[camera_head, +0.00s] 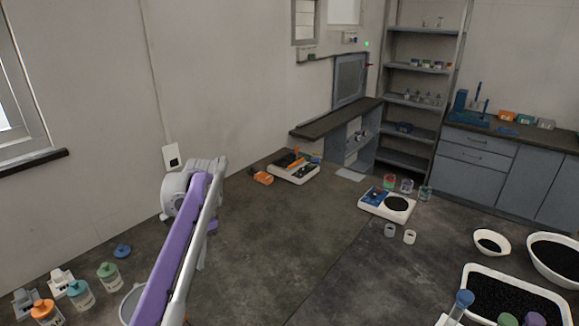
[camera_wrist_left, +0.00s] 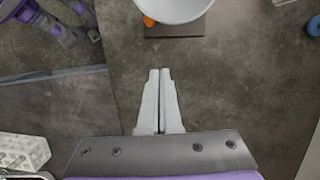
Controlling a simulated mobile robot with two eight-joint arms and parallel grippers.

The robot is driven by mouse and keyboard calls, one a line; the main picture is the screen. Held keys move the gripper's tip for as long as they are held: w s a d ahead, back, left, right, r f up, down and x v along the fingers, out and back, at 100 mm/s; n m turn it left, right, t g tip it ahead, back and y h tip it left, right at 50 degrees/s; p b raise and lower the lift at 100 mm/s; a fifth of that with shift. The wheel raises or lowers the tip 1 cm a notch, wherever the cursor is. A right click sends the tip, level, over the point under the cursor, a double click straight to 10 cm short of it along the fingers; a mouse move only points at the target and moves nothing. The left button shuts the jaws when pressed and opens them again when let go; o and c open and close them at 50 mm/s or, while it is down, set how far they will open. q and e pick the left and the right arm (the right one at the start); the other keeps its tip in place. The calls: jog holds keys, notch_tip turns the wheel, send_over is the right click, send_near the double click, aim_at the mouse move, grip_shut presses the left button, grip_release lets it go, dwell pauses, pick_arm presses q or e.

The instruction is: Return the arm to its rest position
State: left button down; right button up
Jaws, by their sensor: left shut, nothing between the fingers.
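My left arm (camera_head: 183,248), purple and pale grey, rises from the bottom of the head view and bends at its top near the left wall. Its fingers cannot be made out there. In the left wrist view my left gripper (camera_wrist_left: 160,74) is shut and empty, its two pale fingers side by side above the dark surface. A white bowl (camera_wrist_left: 172,8) on a dark square base lies ahead of the fingertips, apart from them. My right gripper is not in view.
Lidded jars (camera_head: 80,294) stand at the lower left beside a blue lid (camera_head: 122,251). A balance (camera_head: 385,204) stands right of centre. A white tray of dark grains (camera_head: 540,290) and bowls (camera_head: 491,241) are at the right. The middle worktop is clear.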

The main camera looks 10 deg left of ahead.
pick_arm(q)
jog(key=s+d+f+n+t, duration=0.2)
jog(key=s+d+f, duration=0.2)
jog(key=s, duration=0.3)
jog(key=s+d+f+n+t+h, duration=0.1)
jog(key=s+d+f+t, duration=0.2)
jog(key=s+d, duration=0.3)
jog(key=s+d+f+n+t, duration=0.2)
jog(key=s+d+f, duration=0.3)
jog(key=s, duration=0.5)
jog(key=shift+f+n+t, duration=0.3)
jog(key=shift+f+t, duration=0.1)
jog(key=shift+f, duration=0.15)
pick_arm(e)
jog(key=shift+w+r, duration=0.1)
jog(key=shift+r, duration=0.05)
pick_arm(q)
jog(key=shift+a, duration=0.1)
